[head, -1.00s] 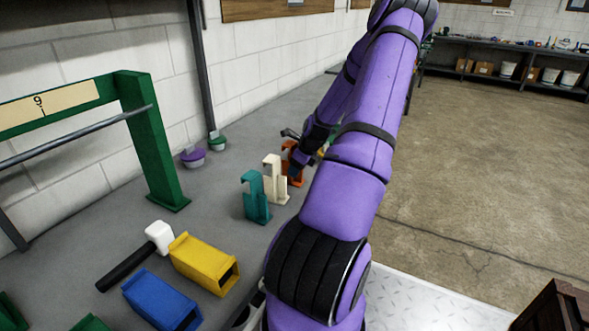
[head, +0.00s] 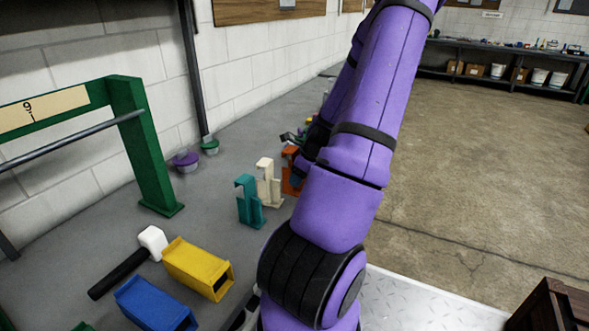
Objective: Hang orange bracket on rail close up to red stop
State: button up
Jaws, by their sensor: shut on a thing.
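The orange bracket (head: 288,184) stands beyond the cream bracket on the grey bench, partly hidden by my arm. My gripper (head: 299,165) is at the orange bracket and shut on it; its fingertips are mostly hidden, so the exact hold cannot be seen. The rail (head: 75,140) is a grey rod across a green frame (head: 150,160) at the left, with a cream scale plate marked 9. The frame runs out of the picture on the left. No red stop shows in this view.
A teal bracket (head: 249,201) and a cream bracket (head: 267,183) stand near the orange one. Purple (head: 185,162) and green (head: 209,146) tubs sit near the wall.

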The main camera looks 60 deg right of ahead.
jog(key=s+a+r, duration=0.2)
jog(key=r, duration=0.3)
jog(key=s+a+r, duration=0.2)
jog(key=r, duration=0.3)
jog(key=shift+r, duration=0.3)
dwell(0.5)
jog(key=shift+a, duration=0.1)
dwell(1.7)
